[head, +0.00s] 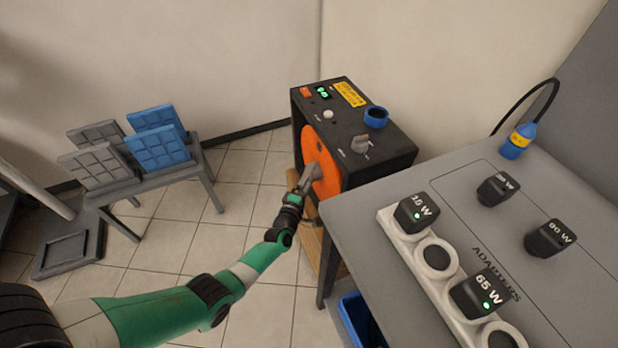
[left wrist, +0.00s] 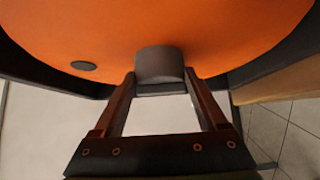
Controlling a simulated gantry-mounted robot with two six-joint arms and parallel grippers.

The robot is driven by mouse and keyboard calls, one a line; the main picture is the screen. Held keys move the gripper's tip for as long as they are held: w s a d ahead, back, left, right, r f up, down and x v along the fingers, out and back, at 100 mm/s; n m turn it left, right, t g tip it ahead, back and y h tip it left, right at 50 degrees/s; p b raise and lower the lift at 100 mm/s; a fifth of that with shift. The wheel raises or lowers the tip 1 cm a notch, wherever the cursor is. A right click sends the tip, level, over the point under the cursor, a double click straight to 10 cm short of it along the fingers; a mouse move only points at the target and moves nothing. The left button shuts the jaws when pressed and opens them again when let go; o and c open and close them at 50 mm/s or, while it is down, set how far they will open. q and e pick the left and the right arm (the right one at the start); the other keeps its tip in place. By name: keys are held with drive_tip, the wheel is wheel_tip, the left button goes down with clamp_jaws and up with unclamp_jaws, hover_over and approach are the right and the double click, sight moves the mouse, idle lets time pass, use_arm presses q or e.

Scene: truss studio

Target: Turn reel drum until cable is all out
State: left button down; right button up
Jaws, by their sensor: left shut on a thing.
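The orange reel drum (head: 318,163) is set in the open front of a black box (head: 370,158) with a control panel on top. It also fills the top of the left wrist view (left wrist: 220,35). A grey cylindrical handle (left wrist: 160,65) stands out from the drum face. My left gripper (head: 312,174) is shut on this handle, with one finger at each side of it. I see no cable coming off the drum; the drum's far side is hidden. My right gripper is not in view.
A grey table (head: 370,215) at the right holds a white adapter strip (head: 397,238), black adapters (head: 498,188) and a blue plug (head: 517,142) on a black cable. A blue crate (head: 352,318) sits below it. A rack of blue and grey panels (head: 158,148) stands left. Tiled floor lies between.

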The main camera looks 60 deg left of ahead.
use_arm(q)
drive_tip(key=shift+f+m+t+y+b, duration=0.35)
drive_tip(key=shift+m+t+b, duration=0.25)
drive_tip(key=shift+m+t, duration=0.3)
drive_tip(key=shift+r+m, duration=0.1)
drive_tip(key=shift+m, duration=0.2)
unclamp_jaws()
drive_tip(key=p+v, duration=0.4)
drive_tip(key=v, duration=0.7)
drive_tip(key=shift+s+d, duration=0.15)
drive_tip(key=shift+s, duration=0.1)
